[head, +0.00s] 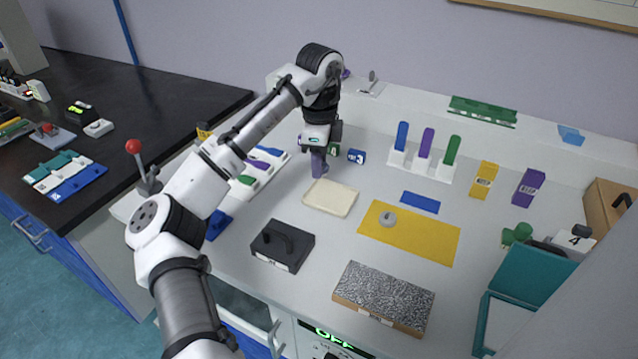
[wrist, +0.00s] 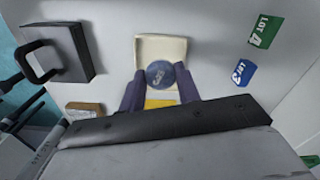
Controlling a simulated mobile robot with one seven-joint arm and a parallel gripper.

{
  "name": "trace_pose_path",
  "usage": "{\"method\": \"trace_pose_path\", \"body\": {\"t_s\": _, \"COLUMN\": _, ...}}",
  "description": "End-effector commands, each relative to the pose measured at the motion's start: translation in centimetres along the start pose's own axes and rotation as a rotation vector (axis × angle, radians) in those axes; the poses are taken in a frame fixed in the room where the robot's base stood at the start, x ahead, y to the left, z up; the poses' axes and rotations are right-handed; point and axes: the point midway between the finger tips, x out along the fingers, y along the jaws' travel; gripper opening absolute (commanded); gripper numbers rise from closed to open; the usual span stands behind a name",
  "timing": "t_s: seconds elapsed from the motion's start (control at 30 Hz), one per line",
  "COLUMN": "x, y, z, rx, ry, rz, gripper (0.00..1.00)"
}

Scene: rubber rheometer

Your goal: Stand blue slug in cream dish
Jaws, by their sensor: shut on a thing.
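My gripper (head: 318,172) is shut and points down, with purple fingers. In the wrist view my gripper (wrist: 160,88) holds the blue slug (wrist: 160,73) between its fingertips. Its round, dull blue-grey end with dark marks faces the camera. In the head view I cannot make out the slug between the fingers. The shallow, square cream dish (head: 330,198) lies on the pale bench. In the wrist view the slug overlaps the lower part of the cream dish (wrist: 146,44). I cannot tell whether the slug touches it.
Behind the gripper lie a green lot piece (head: 334,150) and a blue lot piece (head: 357,156). A black box with a handle (head: 283,246) stands front left of the dish. A yellow mat (head: 425,238) bearing a grey round piece (head: 388,219) lies right. A peg rack (head: 420,168) stands behind.

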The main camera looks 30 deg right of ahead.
Motion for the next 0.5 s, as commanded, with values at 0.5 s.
{"method": "trace_pose_path", "body": {"t_s": 0.5, "x": 5.8, "y": 0.0, "z": 0.0, "rx": -0.001, "ry": 0.000, "rz": 0.002, "gripper": 0.11}}
